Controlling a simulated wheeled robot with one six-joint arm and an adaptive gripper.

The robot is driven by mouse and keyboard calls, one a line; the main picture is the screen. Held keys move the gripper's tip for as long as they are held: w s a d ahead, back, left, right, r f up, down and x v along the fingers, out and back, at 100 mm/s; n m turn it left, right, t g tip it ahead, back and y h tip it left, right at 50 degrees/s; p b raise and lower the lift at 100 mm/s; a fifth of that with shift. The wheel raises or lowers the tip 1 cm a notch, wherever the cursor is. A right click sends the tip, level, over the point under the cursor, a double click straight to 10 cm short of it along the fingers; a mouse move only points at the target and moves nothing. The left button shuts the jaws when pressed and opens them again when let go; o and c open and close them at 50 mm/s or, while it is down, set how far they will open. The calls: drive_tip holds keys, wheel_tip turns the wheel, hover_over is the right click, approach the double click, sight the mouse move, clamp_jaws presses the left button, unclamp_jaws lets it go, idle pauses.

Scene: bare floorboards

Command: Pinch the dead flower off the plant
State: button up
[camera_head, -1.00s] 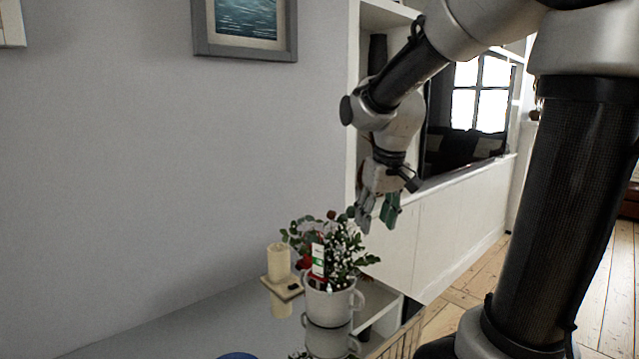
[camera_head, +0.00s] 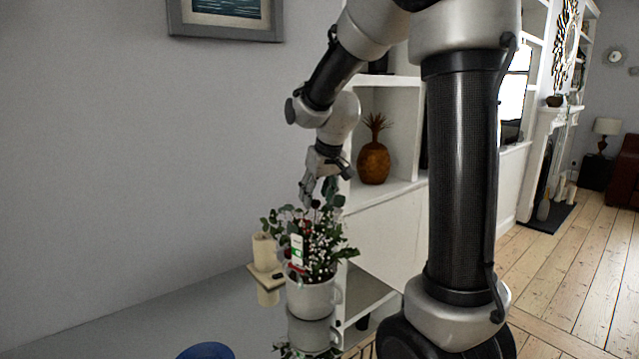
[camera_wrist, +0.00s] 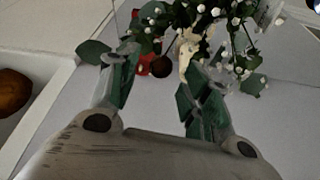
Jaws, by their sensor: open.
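The potted plant (camera_head: 324,242) has green leaves, small white buds and some red, in a white handled pot (camera_head: 310,299) on a glossy table. My gripper (camera_head: 317,197) is at the top of the foliage, pointing down, its green-padded fingers apart. In the wrist view, my open gripper (camera_wrist: 156,76) has a dark brown round bloom (camera_wrist: 160,67), which looks like the dead flower, in line with the gap between its fingers. A red bit (camera_wrist: 143,63) shows beside it. I cannot tell how deep the bloom lies between the fingers. In the head view I cannot make it out.
A cream candle (camera_head: 263,251) on a small stand is left of the pot. A blue round object (camera_head: 206,351) is at the table's front. White shelving (camera_head: 385,108) with a pineapple ornament (camera_head: 373,160) stands behind my arm. Floor at right is open.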

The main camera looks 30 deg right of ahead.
drive_tip(key=shift+w+f, duration=0.2)
drive_tip(key=shift+f, duration=0.4)
clamp_jaws()
